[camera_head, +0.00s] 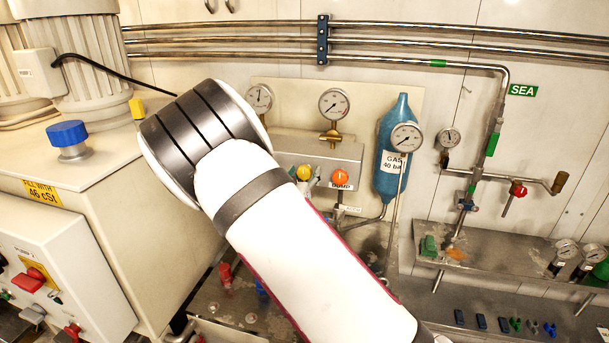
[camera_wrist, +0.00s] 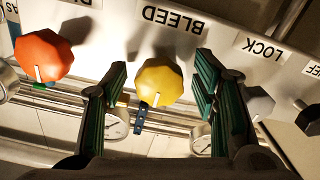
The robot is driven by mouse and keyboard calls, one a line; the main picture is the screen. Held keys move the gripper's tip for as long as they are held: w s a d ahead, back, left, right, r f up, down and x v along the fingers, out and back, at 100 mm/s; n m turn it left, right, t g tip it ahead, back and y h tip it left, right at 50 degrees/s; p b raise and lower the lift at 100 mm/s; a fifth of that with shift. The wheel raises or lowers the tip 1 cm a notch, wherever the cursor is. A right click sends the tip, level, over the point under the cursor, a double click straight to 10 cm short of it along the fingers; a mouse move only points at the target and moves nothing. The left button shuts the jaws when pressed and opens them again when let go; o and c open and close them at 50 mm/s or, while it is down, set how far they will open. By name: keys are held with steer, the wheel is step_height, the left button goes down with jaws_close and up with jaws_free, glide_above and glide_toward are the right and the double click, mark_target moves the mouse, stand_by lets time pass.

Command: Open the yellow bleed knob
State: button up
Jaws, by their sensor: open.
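The yellow bleed knob (camera_wrist: 160,80) is a faceted knob on a pale panel, under the upside-down label BLEED (camera_wrist: 172,18) in the wrist view. Its white mark points toward the bottom of that picture. My gripper (camera_wrist: 162,66) is open, with one dark green-lined finger on each side of the knob. Gaps show between the fingers and the knob, and how deep the fingers reach cannot be told. In the head view the yellow knob (camera_head: 304,172) shows just right of my arm, on the panel's front. My arm hides most of the gripper there.
An orange knob (camera_wrist: 43,56) stands left of the left finger in the wrist view. A grey knob (camera_wrist: 258,102) by the LOCK label (camera_wrist: 263,47) is close to the right finger. Gauges (camera_head: 334,104) and a blue gas bottle (camera_head: 390,170) stand near the panel.

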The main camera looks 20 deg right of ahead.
steer(key=shift+w+d, duration=0.1)
steer(key=shift+w, duration=0.1)
steer(key=c, duration=1.2)
